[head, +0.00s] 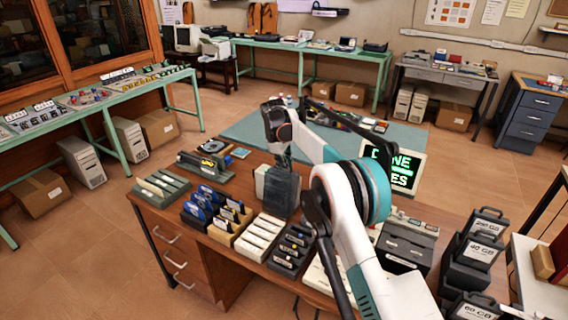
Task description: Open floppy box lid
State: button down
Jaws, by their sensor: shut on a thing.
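The floppy box (262,181) stands on the wooden desk, left of my arm; part of its pale body shows. Its dark, smoky see-through lid (284,194) is in front of and to the right of the pale part. My gripper (284,163) points down from my arm's wrist onto the top of the lid and is shut on it. The fingertips are small and partly blend with the dark lid, so the exact grip and the lid's tilt are hard to tell.
Trays of disks (210,206), a row of white cartridges (260,236) and a dark tray (291,249) crowd the desk's front. A monitor (407,172) stands right of my arm. Black labelled cases (480,250) stand at right. The blue-green mat (245,130) has free room.

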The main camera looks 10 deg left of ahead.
jog(key=shift+w+d+r, duration=0.1)
jog(key=shift+d, duration=0.1)
jog(key=c, duration=1.8)
grip_release()
jog(key=shift+s, duration=0.2)
